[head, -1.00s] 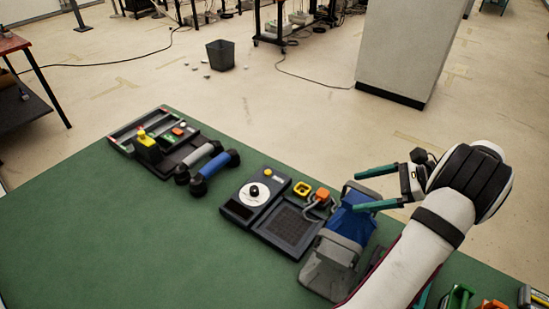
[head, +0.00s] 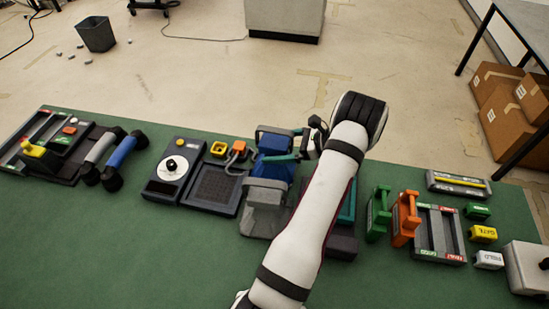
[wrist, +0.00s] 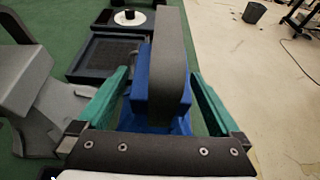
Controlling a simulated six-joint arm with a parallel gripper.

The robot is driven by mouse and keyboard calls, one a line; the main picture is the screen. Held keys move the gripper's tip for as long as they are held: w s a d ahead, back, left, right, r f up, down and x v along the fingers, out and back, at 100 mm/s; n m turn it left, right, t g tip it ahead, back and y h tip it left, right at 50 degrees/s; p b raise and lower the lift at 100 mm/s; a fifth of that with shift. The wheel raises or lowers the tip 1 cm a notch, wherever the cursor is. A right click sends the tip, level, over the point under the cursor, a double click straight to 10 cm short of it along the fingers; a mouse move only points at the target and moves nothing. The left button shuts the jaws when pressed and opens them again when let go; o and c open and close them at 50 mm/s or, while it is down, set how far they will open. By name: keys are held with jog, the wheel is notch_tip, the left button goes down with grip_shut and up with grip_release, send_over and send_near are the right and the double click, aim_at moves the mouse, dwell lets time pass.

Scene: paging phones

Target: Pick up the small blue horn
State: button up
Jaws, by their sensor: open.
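A small blue horn-like block (head: 274,172) stands at the far edge of the green table, with a grey band around its top. A grey piece (head: 264,208) sits in front of it. My gripper (head: 279,146) reaches in from the right with its teal fingers open. In the wrist view, the blue block (wrist: 160,92) lies between the spread fingers of my gripper (wrist: 160,76), and a grey bar (wrist: 172,45) partly covers it. I cannot tell whether either finger touches it. The grey piece (wrist: 38,100) also shows at the left there.
A blue handset (head: 122,151) and a dial phone base (head: 173,168) lie to the left. Green (head: 378,215) and orange (head: 405,218) handled pieces and a grey tray (head: 438,237) lie to the right. The near left table is clear.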

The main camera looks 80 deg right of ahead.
jog(key=shift+w+f, duration=0.1)
jog(key=shift+w, duration=0.15)
grip_shut()
dwell(0.3)
